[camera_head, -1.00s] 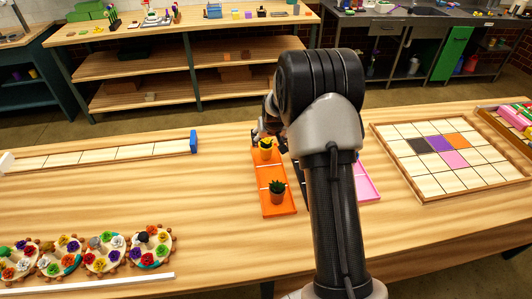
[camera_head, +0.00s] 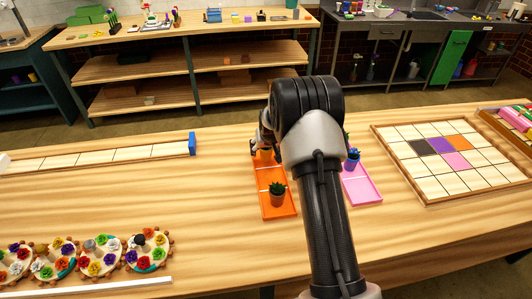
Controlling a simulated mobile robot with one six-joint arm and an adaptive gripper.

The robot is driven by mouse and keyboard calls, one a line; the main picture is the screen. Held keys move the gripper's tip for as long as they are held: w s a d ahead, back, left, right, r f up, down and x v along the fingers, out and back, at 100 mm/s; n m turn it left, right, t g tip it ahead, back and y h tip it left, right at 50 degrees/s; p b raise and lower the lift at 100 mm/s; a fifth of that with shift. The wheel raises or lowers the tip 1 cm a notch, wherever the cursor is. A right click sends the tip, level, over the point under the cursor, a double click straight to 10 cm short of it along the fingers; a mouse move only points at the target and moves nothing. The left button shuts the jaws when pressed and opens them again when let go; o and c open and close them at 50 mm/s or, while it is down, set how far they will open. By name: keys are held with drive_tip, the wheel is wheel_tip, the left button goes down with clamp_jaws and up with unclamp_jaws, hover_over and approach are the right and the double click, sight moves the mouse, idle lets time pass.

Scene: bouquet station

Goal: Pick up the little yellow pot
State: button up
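The little yellow pot does not show now; the far end of the orange tray (camera_head: 272,178), where it stood, is partly covered by my gripper and arm. My gripper (camera_head: 259,148) is over that far end, mostly hidden behind my own arm. I cannot make out its fingers well enough to tell whether they are open or closed, or whether they hold the pot.
A purple pot (camera_head: 352,159) stands on the pink tray (camera_head: 364,187) at right. A wooden grid board (camera_head: 424,186) lies further right. Flower rounds (camera_head: 101,254) lie at front left.

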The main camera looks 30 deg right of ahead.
drive_tip(key=c, duration=1.2)
drive_tip(key=shift+c, duration=0.5)
drive_tip(key=shift+r, duration=0.2)
